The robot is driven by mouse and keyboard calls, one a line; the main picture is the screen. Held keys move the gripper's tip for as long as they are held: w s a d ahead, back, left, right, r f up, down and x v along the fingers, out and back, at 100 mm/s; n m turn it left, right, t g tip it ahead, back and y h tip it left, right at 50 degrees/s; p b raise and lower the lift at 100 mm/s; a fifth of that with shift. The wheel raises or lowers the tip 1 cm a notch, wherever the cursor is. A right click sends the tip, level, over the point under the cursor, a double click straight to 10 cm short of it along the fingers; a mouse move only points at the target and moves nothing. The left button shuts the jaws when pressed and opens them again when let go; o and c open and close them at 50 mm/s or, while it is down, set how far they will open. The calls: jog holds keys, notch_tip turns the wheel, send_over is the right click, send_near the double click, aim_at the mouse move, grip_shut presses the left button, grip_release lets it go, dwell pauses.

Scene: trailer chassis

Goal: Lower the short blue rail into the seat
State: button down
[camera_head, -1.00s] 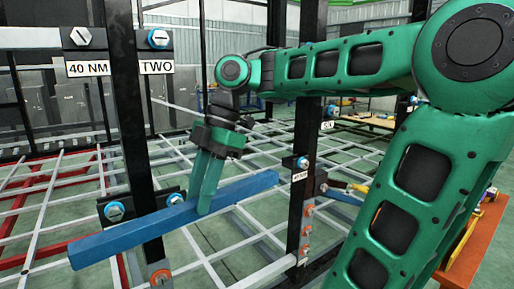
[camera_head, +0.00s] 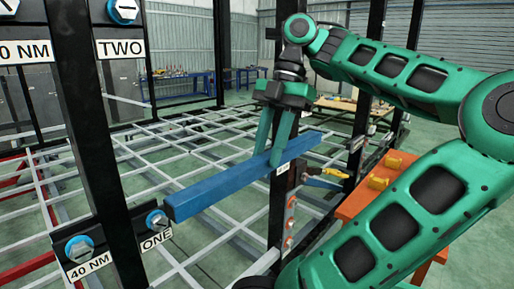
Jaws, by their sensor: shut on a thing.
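The short blue rail (camera_head: 225,188) is held up in the air, slanting from lower left to upper right in the picture. My gripper (camera_head: 272,155) is shut on it, right of its middle, with the green fingers coming down from above. The rail's near left end is just right of the black post (camera_head: 92,150) with the ONE label. Its far end passes in front of the second black post (camera_head: 281,215); whether it touches either post I cannot tell. I cannot make out the seat with certainty.
The near post carries blue bolts (camera_head: 79,248) and 40 NM, ONE and TWO plates. The second post has orange-ringed fittings (camera_head: 290,222). A white grid (camera_head: 150,150) of bars lies beyond. An orange table (camera_head: 372,195) with tools stands at right, behind my arm.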

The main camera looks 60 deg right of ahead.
jog(key=shift+d, duration=0.15)
jog(key=shift+w+d+f, duration=0.7)
jog(key=shift+w+d, duration=0.95)
jog(key=shift+w, duration=5.15)
notch_tip(320, 180, down, 6)
jog(key=shift+f, duration=0.2)
jog(key=shift+f, duration=0.25)
jog(key=c, duration=1.3)
grip_release()
jog(key=shift+r, duration=0.1)
